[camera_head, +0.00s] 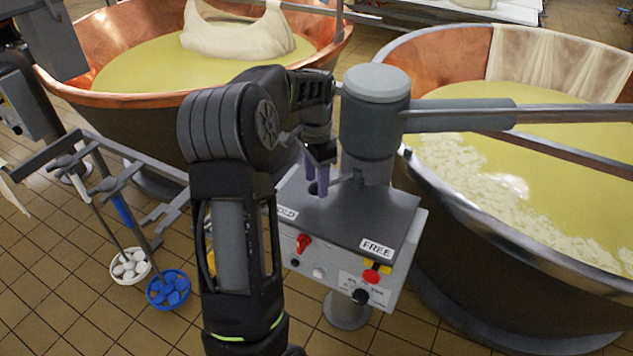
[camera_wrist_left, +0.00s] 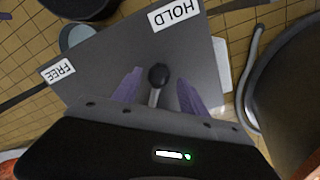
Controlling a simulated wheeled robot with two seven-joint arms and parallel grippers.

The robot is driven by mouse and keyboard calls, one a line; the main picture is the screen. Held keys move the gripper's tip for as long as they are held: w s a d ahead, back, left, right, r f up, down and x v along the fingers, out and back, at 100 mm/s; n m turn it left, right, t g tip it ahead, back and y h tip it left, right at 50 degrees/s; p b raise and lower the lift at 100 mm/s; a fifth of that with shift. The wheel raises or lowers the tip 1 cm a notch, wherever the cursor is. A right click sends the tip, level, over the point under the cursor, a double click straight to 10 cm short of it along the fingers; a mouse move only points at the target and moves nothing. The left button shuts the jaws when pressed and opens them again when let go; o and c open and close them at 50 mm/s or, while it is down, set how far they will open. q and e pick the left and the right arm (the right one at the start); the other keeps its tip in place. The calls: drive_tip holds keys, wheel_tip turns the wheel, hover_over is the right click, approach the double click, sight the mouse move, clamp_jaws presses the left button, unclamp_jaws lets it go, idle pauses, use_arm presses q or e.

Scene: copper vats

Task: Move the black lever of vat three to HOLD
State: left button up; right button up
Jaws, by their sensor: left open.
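The control box (camera_head: 365,213) stands between two copper vats. Its sloping grey top has a FREE label (camera_head: 376,249) at the right and a HOLD label (camera_head: 287,214) at the left, partly hidden by my arm. My left gripper (camera_head: 318,186) is over the box top, with purple fingers pointing down. In the left wrist view, the lever's black ball knob (camera_wrist_left: 158,75) on a short metal stem sits between the open fingers, with a gap at each side. There the knob is nearer the HOLD label (camera_wrist_left: 174,13) than the FREE label (camera_wrist_left: 57,70).
A thick grey column (camera_head: 375,120) with a horizontal arm stands behind the box. The right vat (camera_head: 455,215) holds yellow liquid and white curd. The left vat (camera_head: 130,95) has a cloth bundle. White (camera_head: 130,266) and blue (camera_head: 168,289) discs hang near a rack at the left.

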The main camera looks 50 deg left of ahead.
use_arm(q)
wheel_tip(320, 180, up, 7)
drive_tip(key=shift+f, duration=0.15)
idle(0.6)
